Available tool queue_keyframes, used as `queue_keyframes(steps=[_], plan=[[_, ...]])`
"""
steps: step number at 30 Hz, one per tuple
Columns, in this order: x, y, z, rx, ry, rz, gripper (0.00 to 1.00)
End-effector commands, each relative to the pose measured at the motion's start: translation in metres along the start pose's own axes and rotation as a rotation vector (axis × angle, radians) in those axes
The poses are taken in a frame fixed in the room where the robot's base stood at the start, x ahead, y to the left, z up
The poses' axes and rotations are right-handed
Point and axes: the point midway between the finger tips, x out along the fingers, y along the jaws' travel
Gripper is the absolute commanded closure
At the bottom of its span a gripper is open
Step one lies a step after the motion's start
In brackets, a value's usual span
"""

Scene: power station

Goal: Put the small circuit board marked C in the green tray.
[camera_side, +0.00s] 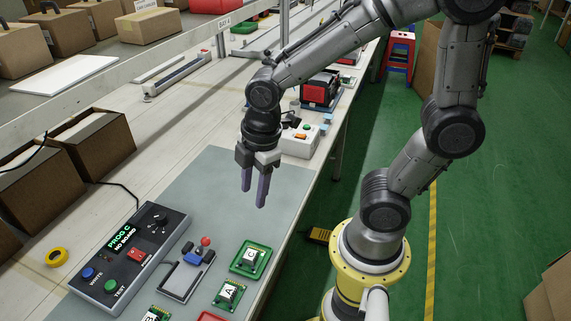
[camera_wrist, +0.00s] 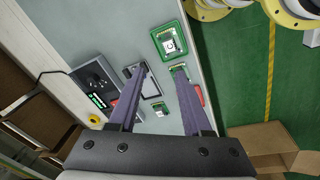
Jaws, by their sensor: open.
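The small circuit board marked C (camera_side: 251,257) lies in the green tray (camera_side: 246,275) on the grey mat. In the wrist view the C board (camera_wrist: 170,45) sits inside the green tray (camera_wrist: 157,39), ahead of the fingers. My gripper (camera_side: 254,197) is open and empty, pointing down above the mat, farther back than the tray. In the wrist view its two purple fingers (camera_wrist: 161,72) stand apart with nothing between them held. The right finger partly hides the board marked A.
Board A (camera_side: 228,293) and board B (camera_side: 155,315) lie nearby, with a red tray (camera_side: 211,317) cut off by the frame. A programmer box (camera_side: 130,255) displays "PROG C NO BOARD". Beside it is an empty-looking fixture (camera_side: 185,276) with a red knob. The mat's far part is clear.

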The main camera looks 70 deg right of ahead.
Motion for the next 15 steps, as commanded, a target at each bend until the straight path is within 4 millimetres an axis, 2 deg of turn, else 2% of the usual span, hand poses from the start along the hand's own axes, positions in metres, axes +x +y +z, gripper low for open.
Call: queue_keyframes(steps=[1, 3, 6, 10, 15], plan=[[-0.024, -0.002, 0.009, 0.147, 0.036, 0.049, 0.51], [-0.048, -0.007, 0.021, 0.352, 0.083, 0.097, 0.51], [-0.075, -0.018, 0.037, 0.618, 0.153, 0.148, 0.51], [-0.096, -0.032, 0.053, 0.877, 0.233, 0.185, 0.51], [-0.106, -0.042, 0.062, 1.036, 0.285, 0.199, 0.51]])
